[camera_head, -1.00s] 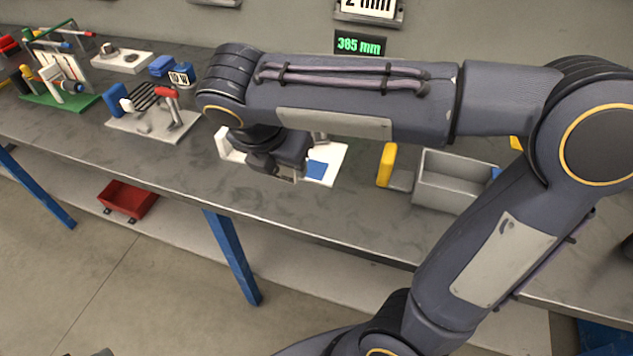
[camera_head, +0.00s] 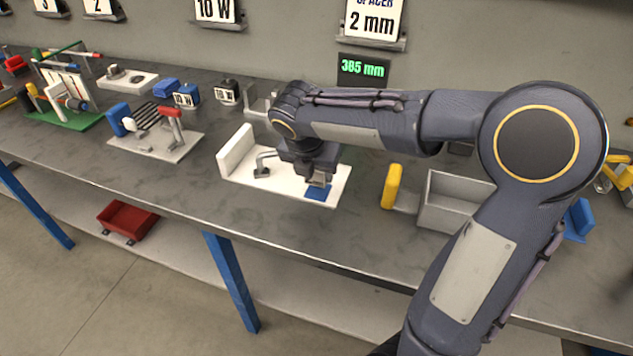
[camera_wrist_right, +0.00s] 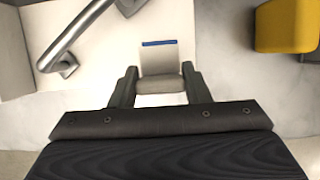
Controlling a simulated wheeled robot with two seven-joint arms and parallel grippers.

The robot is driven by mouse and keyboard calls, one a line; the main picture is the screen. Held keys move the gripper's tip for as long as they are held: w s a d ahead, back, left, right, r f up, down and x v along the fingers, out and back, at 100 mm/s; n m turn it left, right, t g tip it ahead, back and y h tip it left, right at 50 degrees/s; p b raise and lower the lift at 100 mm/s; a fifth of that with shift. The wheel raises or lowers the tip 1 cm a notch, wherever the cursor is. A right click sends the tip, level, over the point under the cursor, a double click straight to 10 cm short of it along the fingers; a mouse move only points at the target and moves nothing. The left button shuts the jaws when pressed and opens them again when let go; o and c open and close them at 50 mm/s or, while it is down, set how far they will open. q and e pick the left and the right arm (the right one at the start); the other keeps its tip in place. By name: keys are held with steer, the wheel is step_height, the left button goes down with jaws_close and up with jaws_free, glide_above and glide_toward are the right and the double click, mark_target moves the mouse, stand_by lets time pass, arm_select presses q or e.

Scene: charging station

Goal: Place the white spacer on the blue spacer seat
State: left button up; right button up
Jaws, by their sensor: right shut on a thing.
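My right gripper (camera_head: 318,180) is shut on the white spacer, a small off-white block, low over the front right of a white base plate (camera_head: 228,178). In the right wrist view the white spacer (camera_wrist_right: 159,62) sits between the two fingers of the gripper (camera_wrist_right: 159,85). The blue spacer seat (camera_head: 318,193) shows below and in front of the gripper on the plate. Only a thin blue strip of the seat (camera_wrist_right: 159,43) shows past the spacer's edge in the wrist view. I cannot tell whether spacer and seat touch. My left gripper is out of view.
A bent metal handle (camera_wrist_right: 75,35) stands on the plate beside the gripper. A yellow block (camera_head: 391,187) and an open grey bin (camera_head: 450,215) stand to the right. A fixture with a red-topped lever (camera_head: 170,112) stands to the left. The bench front is clear.

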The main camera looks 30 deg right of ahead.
mark_target(316, 182)
steer(key=x, duration=0.3)
steer(key=shift+s+a+f+b, duration=0.15)
steer(key=shift+f+b, duration=0.1)
steer(key=shift+b, duration=0.1)
steer(key=shift+f, duration=0.35)
steer(key=o, duration=1)
steer(key=shift+f, duration=0.1)
steer(key=shift+c, duration=0.2)
